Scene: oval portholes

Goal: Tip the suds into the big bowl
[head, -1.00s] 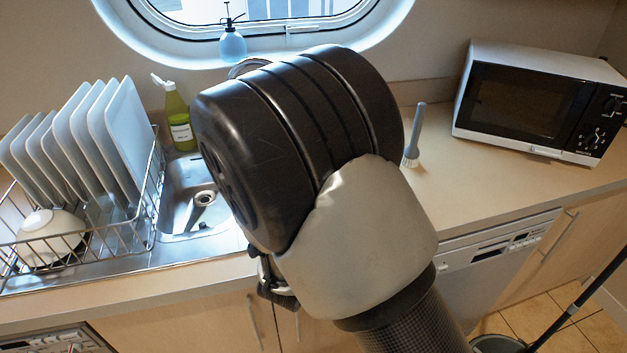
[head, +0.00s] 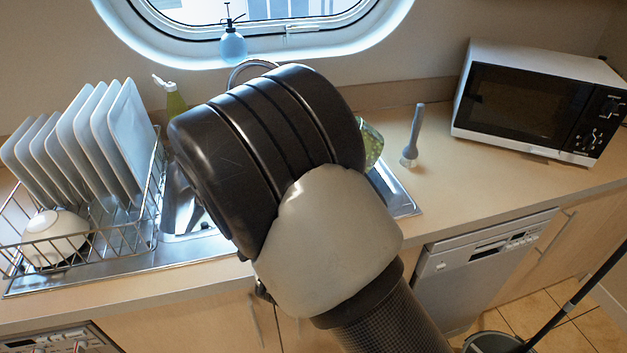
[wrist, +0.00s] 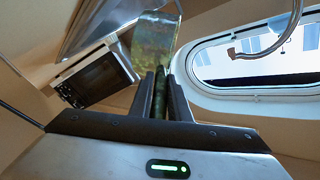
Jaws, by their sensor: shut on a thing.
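My gripper (wrist: 164,84) is shut on a green, see-through, speckled thing (wrist: 155,42) in the wrist view. It looks like a cup or jug, seen from the handle side, but I cannot tell its full shape or what is in it. In the head view a green speckled patch (head: 372,144) shows just right of my arm, probably the same thing, above the sink's right part. My gripper is hidden behind my arm there. I cannot make out suds. A white bowl (head: 55,238) lies upside down in the dish rack; no other bowl shows.
The dish rack (head: 150,205) with several white plates stands left. My arm covers much of the sink (head: 175,215). A green bottle (head: 175,102) stands behind it. A grey brush (head: 412,135) and a microwave (head: 530,100) are right, with clear counter (head: 460,165) between them.

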